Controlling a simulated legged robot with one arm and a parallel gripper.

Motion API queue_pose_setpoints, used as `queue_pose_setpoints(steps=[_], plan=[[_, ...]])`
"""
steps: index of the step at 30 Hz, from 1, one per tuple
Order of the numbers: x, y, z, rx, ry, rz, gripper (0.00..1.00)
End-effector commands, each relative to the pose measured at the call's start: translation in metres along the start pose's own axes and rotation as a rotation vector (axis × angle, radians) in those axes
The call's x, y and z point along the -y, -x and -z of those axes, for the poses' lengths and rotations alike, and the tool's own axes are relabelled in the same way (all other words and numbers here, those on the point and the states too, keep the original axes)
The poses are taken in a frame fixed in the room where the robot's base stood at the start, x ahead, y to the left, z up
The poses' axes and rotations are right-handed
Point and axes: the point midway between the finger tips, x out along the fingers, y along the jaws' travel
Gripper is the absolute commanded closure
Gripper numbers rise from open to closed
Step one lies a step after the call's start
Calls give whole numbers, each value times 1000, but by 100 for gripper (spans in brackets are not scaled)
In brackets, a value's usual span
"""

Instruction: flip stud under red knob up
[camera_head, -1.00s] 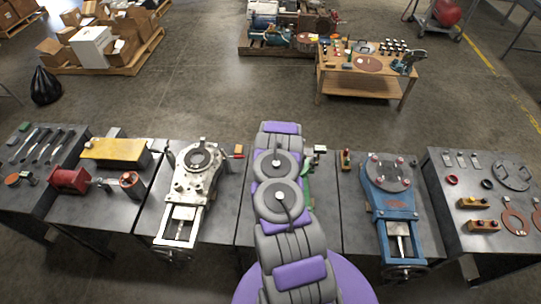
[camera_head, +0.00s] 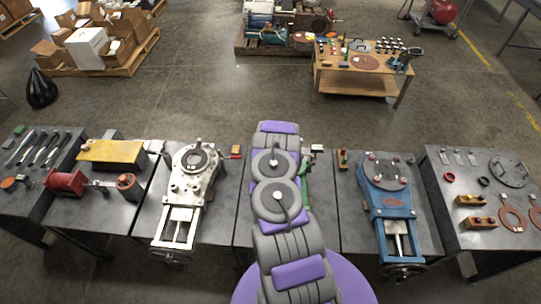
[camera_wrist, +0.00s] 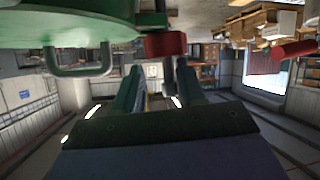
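In the wrist view, a red knob (camera_wrist: 165,45) sits at the top centre, beside a green machine body (camera_wrist: 70,25) with a grey loop handle (camera_wrist: 78,68). A thin grey stud (camera_wrist: 168,78) extends below the knob in the picture. My gripper (camera_wrist: 158,82) has its two dark green fingers apart, one on each side of the stud's line. Whether either finger touches the stud cannot be told. In the head view my arm hides the gripper, knob and stud; only a strip of the green machine (camera_head: 307,180) shows right of the arm.
A silver machine (camera_head: 188,185) stands on the bench left of my arm, and a blue machine (camera_head: 388,195) stands to the right. Yellow-and-red control boxes (camera_head: 474,200) lie on the far-right table. A wooden table (camera_head: 358,82) stands beyond, with open floor between.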

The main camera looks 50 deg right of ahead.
Motion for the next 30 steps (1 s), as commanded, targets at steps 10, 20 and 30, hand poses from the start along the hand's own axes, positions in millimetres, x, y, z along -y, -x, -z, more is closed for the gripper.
queue_pose_setpoints(steps=[10,20,30], plan=[[1,48,-8,24,-1,1,59],[-1,100,-4,12,-3,0,59],[-1,152,-1,4,-2,0,59]])
